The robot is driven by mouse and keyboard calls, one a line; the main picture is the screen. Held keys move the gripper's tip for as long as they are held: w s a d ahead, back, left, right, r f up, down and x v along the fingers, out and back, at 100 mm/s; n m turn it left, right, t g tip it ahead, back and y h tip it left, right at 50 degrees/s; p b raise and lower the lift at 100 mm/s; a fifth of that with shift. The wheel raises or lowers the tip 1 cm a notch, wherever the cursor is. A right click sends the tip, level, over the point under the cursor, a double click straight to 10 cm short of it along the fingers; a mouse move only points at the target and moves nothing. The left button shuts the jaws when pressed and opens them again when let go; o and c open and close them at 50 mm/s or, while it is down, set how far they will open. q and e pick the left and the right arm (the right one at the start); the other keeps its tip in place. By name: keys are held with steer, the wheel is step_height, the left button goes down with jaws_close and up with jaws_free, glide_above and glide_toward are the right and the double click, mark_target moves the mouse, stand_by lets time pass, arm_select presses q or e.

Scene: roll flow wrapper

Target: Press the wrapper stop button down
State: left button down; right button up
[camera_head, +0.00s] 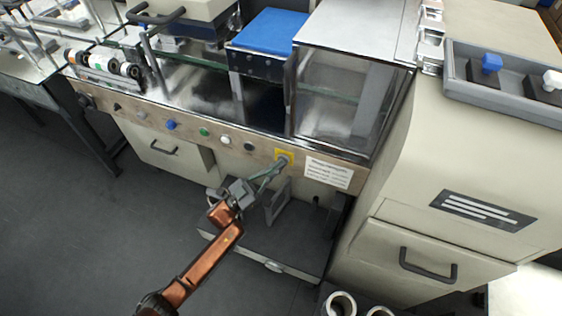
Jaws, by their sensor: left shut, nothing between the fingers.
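The wrapper's front panel (185,128) carries a row of buttons. At its right end is a yellow square plate (289,152), just left of a white label. My left gripper (281,163) comes up from the lower left on its copper-coloured arm. Its fingers are shut and empty, with the tips at the yellow plate. The fingertips cover the middle of the plate, so the stop button is hidden. I cannot tell whether the tips touch it or whether it is pressed. My right gripper is not in view.
Left along the panel are a black knob (249,146), a white button (226,140), a green button (204,132) and a blue button (171,124). A cream cabinet (455,170) stands to the right. Open grey floor (60,220) lies at left.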

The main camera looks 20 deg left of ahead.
arm_select(q)
steer(key=s+p, duration=0.3)
steer(key=s, duration=0.3)
stand_by(0.5)
steer(key=shift+a+f, duration=0.15)
steer(key=shift+f, duration=0.05)
stand_by(0.9)
